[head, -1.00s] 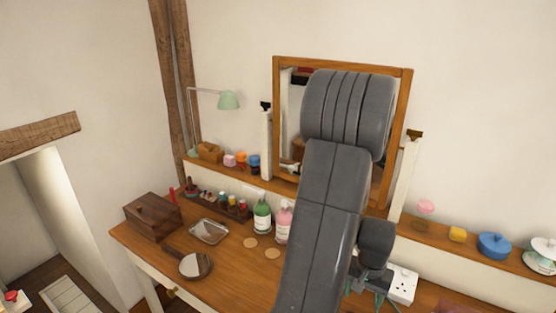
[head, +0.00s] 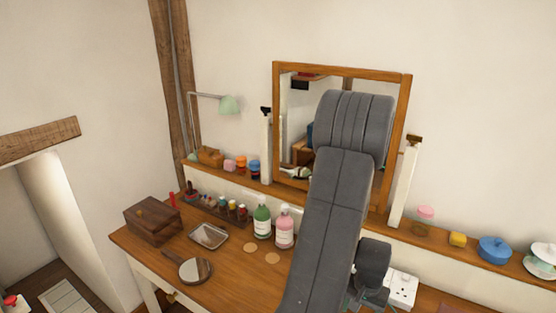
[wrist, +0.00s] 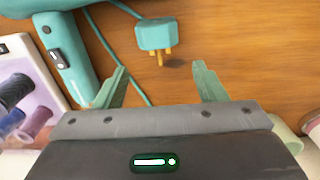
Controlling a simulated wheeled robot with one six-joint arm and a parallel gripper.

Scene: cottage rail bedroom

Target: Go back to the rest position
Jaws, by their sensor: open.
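My gripper (wrist: 160,88) is open and empty in the wrist view, with its two green fingers spread above the wooden dresser top (wrist: 230,45). A teal plug (wrist: 154,34) with brass pins lies just beyond and between the fingertips. Its teal cord runs under the left finger. A teal hair dryer (wrist: 62,62) lies at the upper left of the wrist view.
In the head view, a green bottle (head: 262,222) and a pink bottle (head: 284,230) stand left of my arm. A white socket strip (head: 403,288) is at its right. A wooden box (head: 153,222), metal tray (head: 209,235) and hand mirror (head: 195,270) lie farther left. A shelf (head: 440,240) runs behind.

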